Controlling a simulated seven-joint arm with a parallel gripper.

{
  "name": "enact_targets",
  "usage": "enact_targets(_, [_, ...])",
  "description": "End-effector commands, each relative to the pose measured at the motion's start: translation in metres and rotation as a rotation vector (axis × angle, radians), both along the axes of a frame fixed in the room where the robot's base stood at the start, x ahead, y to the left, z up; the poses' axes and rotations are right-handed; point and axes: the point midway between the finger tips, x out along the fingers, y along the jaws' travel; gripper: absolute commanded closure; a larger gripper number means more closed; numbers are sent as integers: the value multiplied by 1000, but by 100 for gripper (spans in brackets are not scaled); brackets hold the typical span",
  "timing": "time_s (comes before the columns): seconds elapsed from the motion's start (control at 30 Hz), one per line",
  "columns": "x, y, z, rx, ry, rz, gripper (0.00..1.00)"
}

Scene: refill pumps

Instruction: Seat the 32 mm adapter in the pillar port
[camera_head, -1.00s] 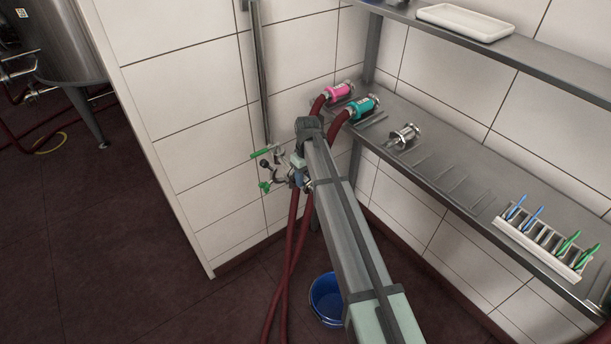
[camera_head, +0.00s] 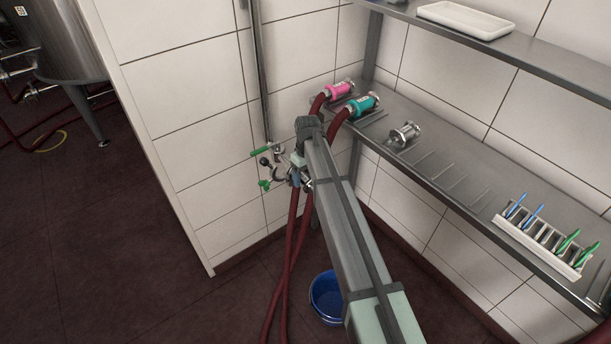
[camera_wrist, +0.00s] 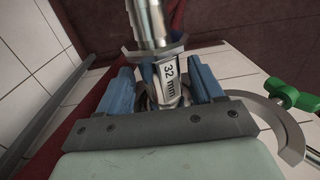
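The 32 mm adapter (camera_wrist: 171,70) is a pale metal piece with a "32 mm" label, between my gripper's two blue fingers in the wrist view. My gripper (camera_wrist: 163,74) appears shut on it; the exact finger contact is partly hidden. A bright metal pipe end with a wide flange (camera_wrist: 152,28), seemingly the pillar port, is directly beyond the adapter, close to or touching it. I cannot tell whether the adapter is inside. In the head view my gripper (camera_head: 296,180) is beside the wall fittings, largely hidden by my arm.
The shelf holds pink (camera_head: 341,90) and teal (camera_head: 362,105) hose couplings, a metal fitting (camera_head: 405,134) and a white rack (camera_head: 545,247). A blue bucket (camera_head: 325,297) stands below.

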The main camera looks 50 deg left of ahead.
Motion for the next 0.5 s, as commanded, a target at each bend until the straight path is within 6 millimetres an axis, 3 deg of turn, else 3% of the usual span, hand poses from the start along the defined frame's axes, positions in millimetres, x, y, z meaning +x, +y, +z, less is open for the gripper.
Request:
enact_targets(0.33, [0, 0, 1, 0, 0, 0, 25])
enact_targets(0.5, [1, 0, 13, 0, 0, 0, 25])
